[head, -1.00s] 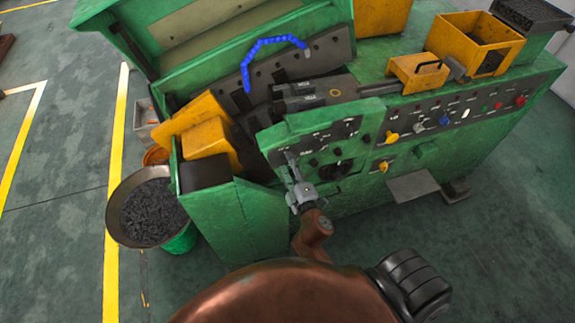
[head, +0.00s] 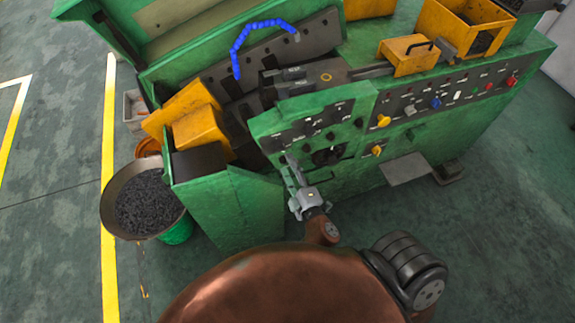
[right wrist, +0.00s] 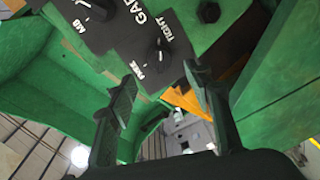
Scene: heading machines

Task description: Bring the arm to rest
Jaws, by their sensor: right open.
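My right gripper (head: 292,172) is in front of the lower left part of the control panel of the green machine (head: 230,205). In the right wrist view its two fingers (right wrist: 160,76) stand apart with nothing held between them. Beyond the fingers is a dark panel (right wrist: 110,35) with white lettering and a black knob (right wrist: 158,60). The knob appears between the fingertips; I cannot tell the gap to it. My left gripper is not in view.
A pan of dark small parts (head: 148,203) stands left of the machine. A yellow floor line (head: 108,180) runs beside it. Yellow boxes (head: 408,52) sit on the machine's top. A grey plate (head: 405,168) juts from its front. Floor at the right front is clear.

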